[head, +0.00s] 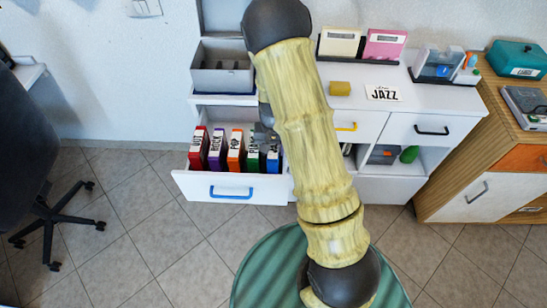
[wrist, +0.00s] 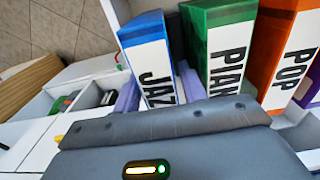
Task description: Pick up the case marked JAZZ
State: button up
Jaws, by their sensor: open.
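The JAZZ case is blue with a white label (wrist: 150,70). It stands upright at the end of a row in the open drawer (head: 205,188), and its blue edge also shows in the head view (head: 273,163). My gripper (wrist: 158,92) is open, with one pale purple finger on each side of the JAZZ case. One finger lies between it and the green PIANO case (wrist: 220,50). I cannot tell whether the fingers touch the case. In the head view my arm hides part of the row's right end.
An orange POP case (wrist: 285,50), a purple ROCK case (head: 215,150) and a red case (head: 196,150) share the drawer. A JAZZ card (head: 383,93) lies on the white counter (head: 430,100) near a yellow block (head: 340,88). A grey box (head: 222,78) stands above the drawer.

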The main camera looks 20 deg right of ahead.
jog(key=shift+f, duration=0.45)
jog(key=c, duration=0.9)
jog(key=shift+r, duration=0.1)
notch_tip(320, 180, up, 10)
jog(key=shift+f, duration=0.1)
dwell(0.3)
